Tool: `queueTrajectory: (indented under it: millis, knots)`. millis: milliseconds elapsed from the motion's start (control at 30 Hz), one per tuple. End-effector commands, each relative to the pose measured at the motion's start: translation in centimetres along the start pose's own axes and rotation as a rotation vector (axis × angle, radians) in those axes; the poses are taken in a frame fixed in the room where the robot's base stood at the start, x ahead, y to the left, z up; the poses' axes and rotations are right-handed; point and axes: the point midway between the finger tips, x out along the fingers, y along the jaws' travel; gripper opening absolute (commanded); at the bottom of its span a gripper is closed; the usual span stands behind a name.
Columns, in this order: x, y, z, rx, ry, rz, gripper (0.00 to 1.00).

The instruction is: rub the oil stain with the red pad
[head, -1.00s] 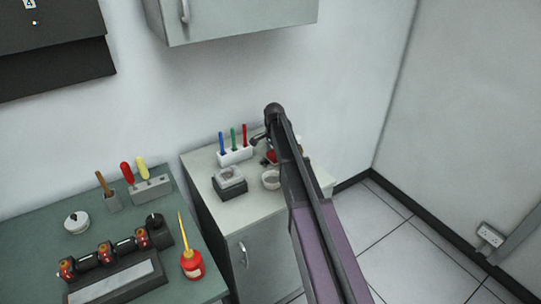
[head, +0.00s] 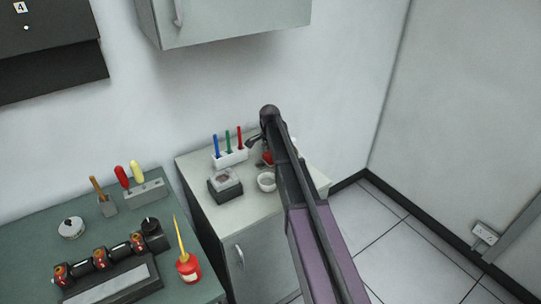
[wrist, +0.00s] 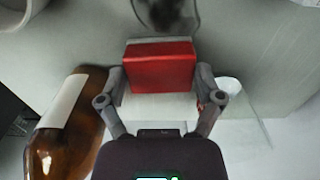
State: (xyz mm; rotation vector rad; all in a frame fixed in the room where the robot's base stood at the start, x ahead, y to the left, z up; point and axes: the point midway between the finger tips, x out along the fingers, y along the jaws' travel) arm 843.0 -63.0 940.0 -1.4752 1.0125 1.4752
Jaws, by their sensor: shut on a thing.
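My gripper (wrist: 161,82) is shut on the red pad (wrist: 160,70), a red block with a pale layer along its far edge, held between the two fingers. In the head view a small part of the red pad (head: 267,158) shows beside my arm, above the pale cabinet top; the arm hides most of the gripper. A dark smudge inside a rounded outline (wrist: 168,12) lies beyond the pad, cut by the top edge of the wrist view; I cannot tell if it is the oil stain. A brownish spot (head: 223,178) shows on top of a small grey box.
A brown bottle (wrist: 62,140) stands close left of my gripper. A white bowl (head: 267,182), the grey box (head: 228,192) and a white rack (head: 230,159) with blue, green and red sticks share the cabinet top. A red oil can (head: 189,268) stands on the green bench (head: 25,240).

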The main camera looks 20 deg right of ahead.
Motion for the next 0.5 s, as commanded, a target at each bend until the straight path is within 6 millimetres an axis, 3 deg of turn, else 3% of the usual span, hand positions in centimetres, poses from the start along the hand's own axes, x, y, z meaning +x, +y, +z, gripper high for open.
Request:
queueTrajectory:
  millis: [500]
  knots:
    - [0.3,-0.1,3.1,-0.001,-0.001,0.0,0.47]
